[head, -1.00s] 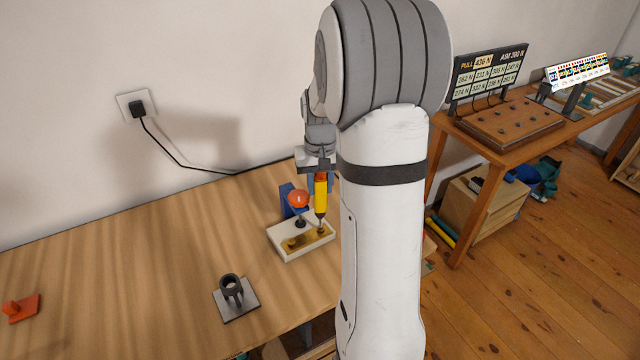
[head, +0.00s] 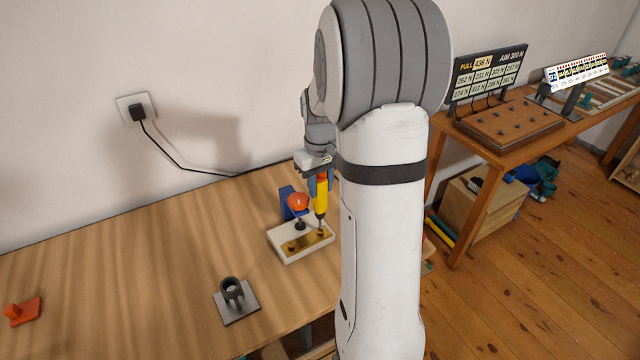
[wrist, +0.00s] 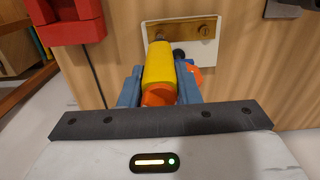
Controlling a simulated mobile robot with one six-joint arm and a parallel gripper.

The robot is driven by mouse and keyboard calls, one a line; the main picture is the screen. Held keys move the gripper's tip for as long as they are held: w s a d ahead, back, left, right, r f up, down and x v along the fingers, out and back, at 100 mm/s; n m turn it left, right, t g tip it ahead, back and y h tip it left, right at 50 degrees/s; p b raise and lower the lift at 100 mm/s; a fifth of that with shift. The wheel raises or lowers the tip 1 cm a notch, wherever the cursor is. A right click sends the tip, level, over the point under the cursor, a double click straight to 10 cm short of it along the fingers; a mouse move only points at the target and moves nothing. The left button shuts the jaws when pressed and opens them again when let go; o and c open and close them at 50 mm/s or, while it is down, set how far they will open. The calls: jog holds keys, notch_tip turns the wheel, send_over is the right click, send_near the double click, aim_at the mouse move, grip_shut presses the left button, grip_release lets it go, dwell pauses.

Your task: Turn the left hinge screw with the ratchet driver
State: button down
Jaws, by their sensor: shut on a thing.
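The ratchet driver (head: 321,196) has a yellow body and an orange top. It stands about upright, and my gripper (head: 319,183) is shut on it. In the wrist view my gripper (wrist: 160,88) has its blue fingers on both sides of the driver (wrist: 158,68). The brass hinge plate (head: 305,241) lies on a pale block (head: 290,255). The driver's tip is at the screw on the plate's right end in the head view, which is the left one in the wrist view. The other screw (wrist: 204,28) is uncovered. Exact seating of the tip is hidden.
A red-orange knob (head: 298,201) stands close beside the driver, with a blue block (head: 288,203) behind it. A grey holder (head: 232,291) and an orange piece (head: 20,312) stand on the wooden table (head: 130,270). The table's left middle is clear.

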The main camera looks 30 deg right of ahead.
jog(key=shift+r+p, duration=1.65)
jog(key=shift+r, duration=1.2)
